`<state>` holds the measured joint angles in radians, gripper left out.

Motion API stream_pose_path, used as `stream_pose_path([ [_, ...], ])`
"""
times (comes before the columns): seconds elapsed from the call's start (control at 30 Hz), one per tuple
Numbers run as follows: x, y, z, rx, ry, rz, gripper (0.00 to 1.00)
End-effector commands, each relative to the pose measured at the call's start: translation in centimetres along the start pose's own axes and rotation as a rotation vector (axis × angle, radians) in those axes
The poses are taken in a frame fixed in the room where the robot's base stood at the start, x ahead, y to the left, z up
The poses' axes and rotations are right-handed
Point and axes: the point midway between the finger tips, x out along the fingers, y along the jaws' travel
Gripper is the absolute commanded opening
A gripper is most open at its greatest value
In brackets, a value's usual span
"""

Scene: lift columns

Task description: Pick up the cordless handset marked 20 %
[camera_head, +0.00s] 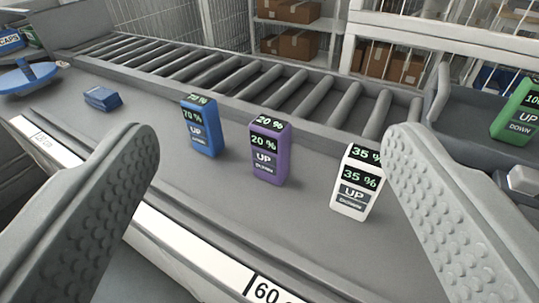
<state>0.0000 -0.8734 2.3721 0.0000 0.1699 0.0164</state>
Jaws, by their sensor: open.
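The purple handset (268,152) marked 20 % stands upright on the grey surface, near the middle of the view. A blue handset (201,126) marked 70 % stands to its left, and a white handset (356,182) marked 35 % stands to its right. My gripper (268,150) is open and empty, with one textured finger at each side of the picture. The purple handset shows in the gap between the fingers, apart from both. The right finger shows close beside the white handset; I cannot tell whether they touch.
A roller conveyor (240,80) runs behind the handsets. A green handset (517,112) stands at the far right. A small blue box (102,99) and a blue dish (27,77) lie at the left. A white label strip (190,243) runs along the front edge.

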Motion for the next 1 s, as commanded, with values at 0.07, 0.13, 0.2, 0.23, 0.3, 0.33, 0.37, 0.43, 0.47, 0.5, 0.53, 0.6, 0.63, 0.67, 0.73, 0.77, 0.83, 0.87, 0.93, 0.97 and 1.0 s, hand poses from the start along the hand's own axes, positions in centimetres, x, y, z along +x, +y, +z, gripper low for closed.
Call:
stream_pose_path([
  [0.07,1.4,0.0,-0.5,0.019,-0.058,0.001,0.76],
  [0.13,2.8,0.0,-0.9,0.041,-0.125,0.004,0.76],
  [0.2,4.2,0.0,-1.4,0.067,-0.198,0.009,0.76],
  [0.23,4.9,-0.1,-1.5,0.077,-0.230,0.012,0.76],
  [0.3,6.2,-0.1,-1.8,0.102,-0.302,0.020,0.76],
  [0.33,6.8,-0.1,-1.9,0.113,-0.334,0.024,0.76],
  [0.37,7.4,-0.1,-2.1,0.124,-0.364,0.028,0.76],
  [0.43,8.7,-0.1,-2.3,0.148,-0.437,0.039,0.76],
  [0.47,9.2,-0.1,-2.4,0.158,-0.468,0.044,0.76],
  [0.5,10.0,-0.1,-2.5,0.171,-0.509,0.052,0.76],
  [0.53,10.5,-0.1,-2.6,0.182,-0.540,0.058,0.76],
  [0.6,11.7,-0.1,-2.8,0.205,-0.611,0.074,0.76],
  [0.63,12.2,-0.1,-2.8,0.214,-0.641,0.081,0.76],
  [0.67,12.7,-0.1,-2.9,0.223,-0.672,0.088,0.76],
  [0.73,13.8,-0.1,-3.0,0.245,-0.744,0.107,0.76],
  [0.77,14.3,-0.1,-3.0,0.254,-0.774,0.116,0.76],
  [0.83,15.4,-0.1,-3.1,0.275,-0.845,0.138,0.76],
  [0.87,15.9,-0.1,-3.2,0.284,-0.874,0.147,0.76],
  [0.93,16.9,-0.1,-3.3,0.303,-0.946,0.172,0.76],
  [0.97,17.3,-0.2,-3.4,0.312,-0.975,0.183,0.76],
  [1.0,17.9,-0.2,-3.4,0.322,-1.015,0.197,0.76],
])
